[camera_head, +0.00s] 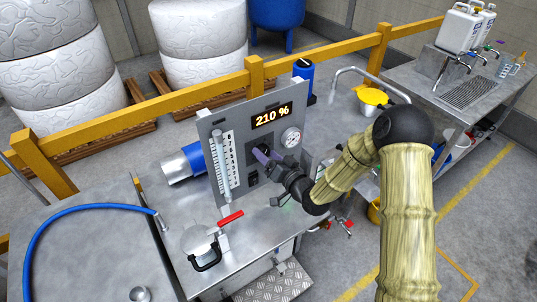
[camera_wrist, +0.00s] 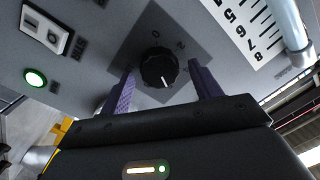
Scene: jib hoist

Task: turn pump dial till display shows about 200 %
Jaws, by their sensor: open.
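The pump panel (camera_head: 222,122) is a grey upright plate on the metal bench. Its display (camera_head: 271,115) reads 210 % in orange digits. In the wrist view the black round dial (camera_wrist: 158,68) has a white pointer mark and sits on a darker grey square plate. My gripper (camera_wrist: 160,90) has its two purple fingers apart, one on each side of the dial, with visible gaps to it. In the head view my gripper (camera_head: 268,156) reaches the panel from the right and hides the dial.
A pressure gauge (camera_head: 291,137) is right of the dial, and a scale tube (camera_head: 225,160) is left of it. A switch (camera_wrist: 47,29) and a lit green button (camera_wrist: 35,77) show in the wrist view. A red-handled valve (camera_head: 230,218) stands on the bench in front.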

